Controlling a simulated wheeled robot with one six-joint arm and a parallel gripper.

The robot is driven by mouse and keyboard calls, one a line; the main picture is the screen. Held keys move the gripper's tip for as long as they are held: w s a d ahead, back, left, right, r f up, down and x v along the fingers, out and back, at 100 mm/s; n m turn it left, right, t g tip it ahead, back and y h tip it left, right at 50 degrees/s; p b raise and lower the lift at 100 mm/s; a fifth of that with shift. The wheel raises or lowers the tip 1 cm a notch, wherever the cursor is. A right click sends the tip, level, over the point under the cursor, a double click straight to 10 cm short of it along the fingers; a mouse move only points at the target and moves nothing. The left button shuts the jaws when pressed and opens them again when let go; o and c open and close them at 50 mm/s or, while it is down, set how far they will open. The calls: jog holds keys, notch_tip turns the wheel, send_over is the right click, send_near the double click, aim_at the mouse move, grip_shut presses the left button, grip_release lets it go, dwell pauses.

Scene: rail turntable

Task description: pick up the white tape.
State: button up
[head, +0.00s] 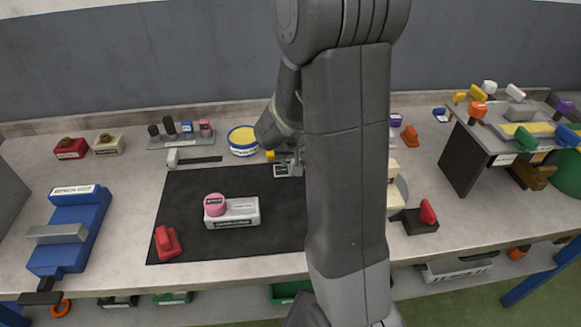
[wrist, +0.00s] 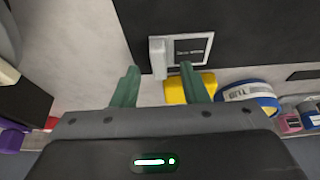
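I cannot tell for sure which thing is the white tape. A small pale block with a dark labelled face (wrist: 188,50) lies just beyond my fingertips in the wrist view. In the head view it is the labelled block (head: 288,169) at the back edge of the black mat. My gripper (wrist: 160,72) is open, with nothing between its two green fingers. A yellow block (wrist: 186,90) lies behind the right finger. A round blue and white roll or tin with a yellow top (head: 243,140) stands left of my gripper; it also shows in the wrist view (wrist: 250,94).
A grey-white block with a pink knob (head: 216,204) and a red piece (head: 167,242) sit on the black mat (head: 185,205). A blue device (head: 72,230) stands at left. A raised platform (head: 500,145) with several coloured pieces stands at right. My arm hides the table's middle.

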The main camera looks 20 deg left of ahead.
jog(key=shift+w+a+f, duration=0.1)
jog(key=shift+w+f, duration=0.05)
jog(key=shift+f, duration=0.3)
grip_shut()
